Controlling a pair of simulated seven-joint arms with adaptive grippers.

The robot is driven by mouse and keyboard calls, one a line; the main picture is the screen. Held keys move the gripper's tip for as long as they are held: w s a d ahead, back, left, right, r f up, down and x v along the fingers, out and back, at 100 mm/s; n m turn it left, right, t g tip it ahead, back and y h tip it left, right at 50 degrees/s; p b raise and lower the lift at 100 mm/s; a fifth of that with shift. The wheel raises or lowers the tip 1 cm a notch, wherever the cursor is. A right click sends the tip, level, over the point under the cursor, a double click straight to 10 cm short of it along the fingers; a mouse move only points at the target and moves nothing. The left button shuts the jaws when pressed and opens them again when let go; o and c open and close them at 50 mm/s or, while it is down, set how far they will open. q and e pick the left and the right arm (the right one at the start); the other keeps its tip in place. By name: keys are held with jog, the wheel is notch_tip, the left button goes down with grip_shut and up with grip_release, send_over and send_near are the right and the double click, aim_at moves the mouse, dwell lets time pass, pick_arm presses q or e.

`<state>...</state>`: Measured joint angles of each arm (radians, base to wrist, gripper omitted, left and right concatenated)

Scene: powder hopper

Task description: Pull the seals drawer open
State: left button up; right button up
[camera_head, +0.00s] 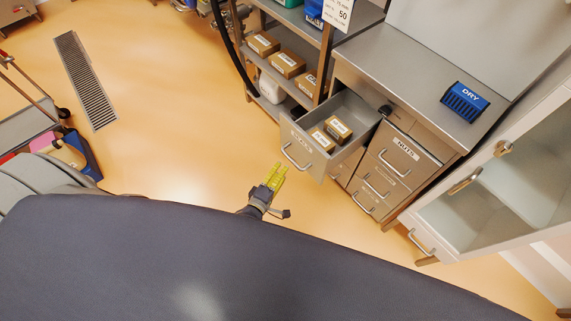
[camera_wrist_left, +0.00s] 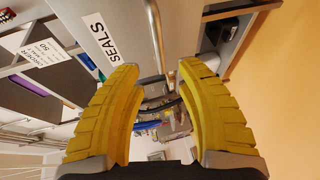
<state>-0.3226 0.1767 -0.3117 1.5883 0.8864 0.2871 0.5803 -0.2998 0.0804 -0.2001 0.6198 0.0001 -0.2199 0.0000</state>
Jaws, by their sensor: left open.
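The seals drawer stands pulled out from the grey cabinet, its front (camera_head: 308,150) facing my left gripper and its inside showing from above. Small brown boxes (camera_head: 337,130) lie in it. Its bar handle (camera_head: 296,157) also shows in the left wrist view (camera_wrist_left: 155,35), beside the SEALS label (camera_wrist_left: 101,38). My left gripper (camera_head: 276,174) has yellow fingers and is open and empty. It is a little in front of and below the handle in the head view, apparently apart from it. In the left wrist view the handle appears ahead, between the finger directions. My right gripper is not in view.
A closed NUTS drawer (camera_head: 402,155) and other closed drawers are right of the open one. A blue DRY bin (camera_head: 464,102) stands on the cabinet top. A shelf with boxes (camera_head: 287,63) is behind. A glass-fronted cabinet (camera_head: 480,195) is at right.

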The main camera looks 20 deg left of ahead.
pick_arm(q)
jog(key=shift+v, duration=2.2)
jog(key=s+a+f+m+g, duration=0.1)
jog(key=s+f+m+g, duration=0.1)
jog(key=s+f+m, duration=0.45)
jog(key=s+f+m+g, duration=0.2)
jog(key=s+f+g, duration=0.1)
jog(key=f, duration=0.7)
jog(key=s+a+f+m+g, duration=0.1)
jog(key=s+f+m+g, duration=0.1)
jog(key=s+f+m, duration=0.45)
jog(key=s+a+f+m+g+y, duration=0.1)
jog(key=s+a+f+m+g, duration=0.1)
jog(key=s+f, duration=0.6)
jog(key=s+a+f+m+g+y, duration=0.1)
jog(key=s+a+f+m+g, duration=0.1)
jog(key=s+f+g, duration=0.3)
jog(key=s+a+f, duration=0.1)
jog(key=s+f, duration=0.2)
jog(key=s, duration=0.4)
jog(key=shift+s+a, duration=0.2)
jog(key=shift+s, duration=0.05)
